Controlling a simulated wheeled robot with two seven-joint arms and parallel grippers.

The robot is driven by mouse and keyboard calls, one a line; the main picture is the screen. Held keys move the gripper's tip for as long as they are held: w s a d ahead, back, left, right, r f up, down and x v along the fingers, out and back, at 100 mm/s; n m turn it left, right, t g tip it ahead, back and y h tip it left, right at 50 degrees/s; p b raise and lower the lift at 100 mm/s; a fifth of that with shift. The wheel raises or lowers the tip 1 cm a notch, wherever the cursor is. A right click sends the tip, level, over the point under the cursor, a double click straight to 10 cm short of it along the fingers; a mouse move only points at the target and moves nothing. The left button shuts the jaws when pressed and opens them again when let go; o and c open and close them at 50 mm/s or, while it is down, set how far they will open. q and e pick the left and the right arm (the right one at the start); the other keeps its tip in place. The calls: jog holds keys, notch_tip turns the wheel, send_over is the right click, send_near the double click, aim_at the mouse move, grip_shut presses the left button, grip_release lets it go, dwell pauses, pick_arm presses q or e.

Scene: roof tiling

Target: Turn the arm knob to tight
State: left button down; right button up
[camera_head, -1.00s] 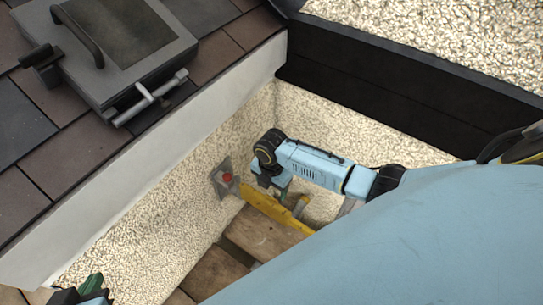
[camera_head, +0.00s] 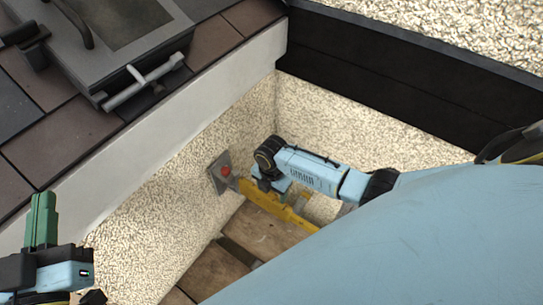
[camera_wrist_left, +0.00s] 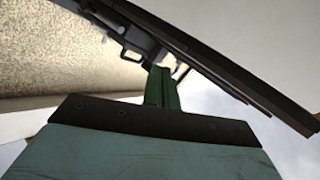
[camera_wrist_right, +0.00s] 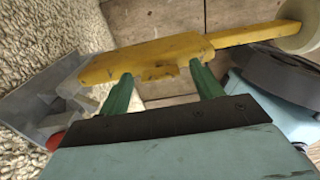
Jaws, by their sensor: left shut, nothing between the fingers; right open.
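A red knob (camera_head: 226,170) sits on a grey metal bracket (camera_head: 216,176) fixed to the rough wall. It also shows partly, low at the left of the right wrist view (camera_wrist_right: 55,142). A yellow arm (camera_head: 262,197) runs from beside the bracket over the boards. My right gripper (camera_wrist_right: 162,82) is open, its green fingers apart at the yellow arm's edge; I cannot tell if they touch it. It is beside the knob, not on it. My left gripper (camera_head: 42,205) is shut and empty, pointing up at the lower left. No knob marking is readable.
A grey box (camera_head: 110,45) with a handle and a front latch rod (camera_head: 145,82) lies on the roof tiles (camera_head: 60,145). A white roof edge (camera_head: 150,160) and a dark beam (camera_head: 390,85) bound the corner. Wooden boards (camera_head: 262,232) lie below.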

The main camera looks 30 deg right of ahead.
dwell(0.3)
jog(key=c, duration=1)
